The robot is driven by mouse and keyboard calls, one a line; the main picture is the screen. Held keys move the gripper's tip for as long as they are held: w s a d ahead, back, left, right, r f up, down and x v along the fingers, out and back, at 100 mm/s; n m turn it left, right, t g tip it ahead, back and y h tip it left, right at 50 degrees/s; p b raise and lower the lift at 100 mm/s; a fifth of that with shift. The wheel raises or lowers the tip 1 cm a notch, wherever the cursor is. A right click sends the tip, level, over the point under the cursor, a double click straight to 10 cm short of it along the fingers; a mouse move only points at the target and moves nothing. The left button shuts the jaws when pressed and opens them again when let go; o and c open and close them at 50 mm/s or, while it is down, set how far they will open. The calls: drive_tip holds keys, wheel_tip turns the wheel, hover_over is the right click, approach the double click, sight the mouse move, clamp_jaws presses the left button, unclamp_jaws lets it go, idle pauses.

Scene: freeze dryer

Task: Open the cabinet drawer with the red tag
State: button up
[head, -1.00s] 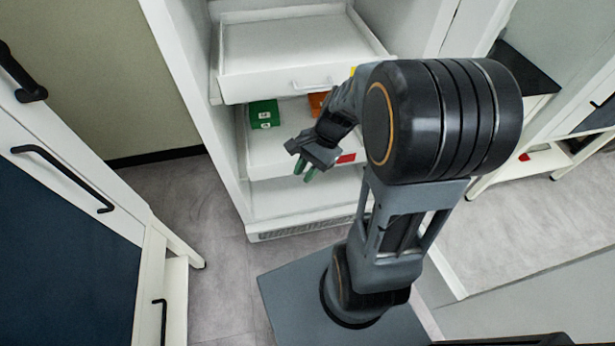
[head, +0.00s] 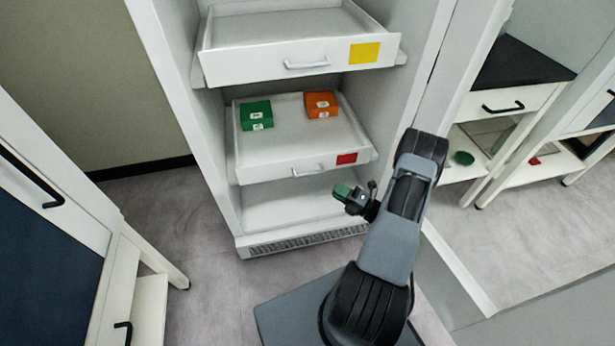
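The white drawer with the red tag (head: 270,167) is the lower of two drawers in the white cabinet and stands pulled out. Its red tag (head: 347,159) is on the right of its front, beside a small grey handle (head: 308,171). A green box (head: 256,114) and an orange box (head: 321,104) lie inside it. My gripper (head: 342,191), with green fingertips, is below and in front of the drawer's right end, apart from the handle. It is seen nearly end on, so its finger gap is unclear.
Above is another pulled-out drawer with a yellow tag (head: 365,53). A white cabinet with black handles (head: 125,335) stands at the left. A bench with a black top (head: 520,66) and open shelves is at the right. Floor (head: 205,245) is clear in front of the left side.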

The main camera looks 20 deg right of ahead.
sight(307, 174)
drive_tip(key=b+x, duration=0.2)
drive_tip(key=x, duration=1)
drive_tip(key=shift+w+a, duration=0.2)
drive_tip(key=shift+w, duration=0.1)
drive_tip(key=shift+c, duration=0.4)
clamp_jaws()
